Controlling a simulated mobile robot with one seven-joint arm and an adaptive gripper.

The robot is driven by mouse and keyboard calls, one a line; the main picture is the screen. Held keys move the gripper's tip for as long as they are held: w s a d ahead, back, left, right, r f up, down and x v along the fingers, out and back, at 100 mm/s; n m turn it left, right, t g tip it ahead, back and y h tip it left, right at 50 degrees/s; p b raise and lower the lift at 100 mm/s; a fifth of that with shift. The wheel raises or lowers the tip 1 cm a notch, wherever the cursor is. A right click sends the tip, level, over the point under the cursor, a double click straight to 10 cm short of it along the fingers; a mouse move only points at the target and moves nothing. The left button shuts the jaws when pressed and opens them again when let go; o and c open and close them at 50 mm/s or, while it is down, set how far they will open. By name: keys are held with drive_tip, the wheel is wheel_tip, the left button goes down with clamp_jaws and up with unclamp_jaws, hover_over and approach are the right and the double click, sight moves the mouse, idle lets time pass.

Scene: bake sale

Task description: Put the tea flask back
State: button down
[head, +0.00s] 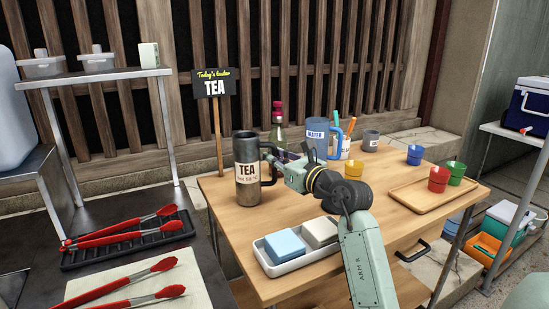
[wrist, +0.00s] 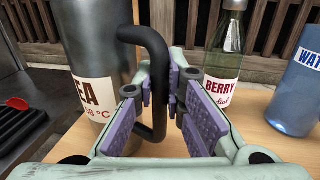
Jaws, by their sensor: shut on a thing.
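The tea flask (head: 246,165) is a dark grey upright cylinder with a cream TEA label and a black handle. It stands at or just above the left end of the wooden table; I cannot tell if it touches. In the wrist view the flask (wrist: 97,60) fills the left side. My gripper (wrist: 165,95) is shut on its black handle, with purple pads on either side of it. In the head view my gripper (head: 278,165) reaches the flask from the right. A black TEA sign (head: 214,84) on a wooden post stands behind the flask.
A berry bottle (head: 278,132) and a blue water jug (head: 318,138) stand behind my gripper. A white tray (head: 300,262) with two blocks lies in front. A wooden tray (head: 410,204) with cups is at right. Red tongs (head: 130,225) lie on the left counter.

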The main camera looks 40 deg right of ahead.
drive_tip(key=shift+f, duration=0.15)
drive_tip(key=c, duration=1.7)
unclamp_jaws()
drive_tip(key=shift+o, duration=0.2)
drive_tip(key=s+b, duration=0.3)
drive_tip(key=s, duration=0.9)
drive_tip(key=shift+a, duration=0.25)
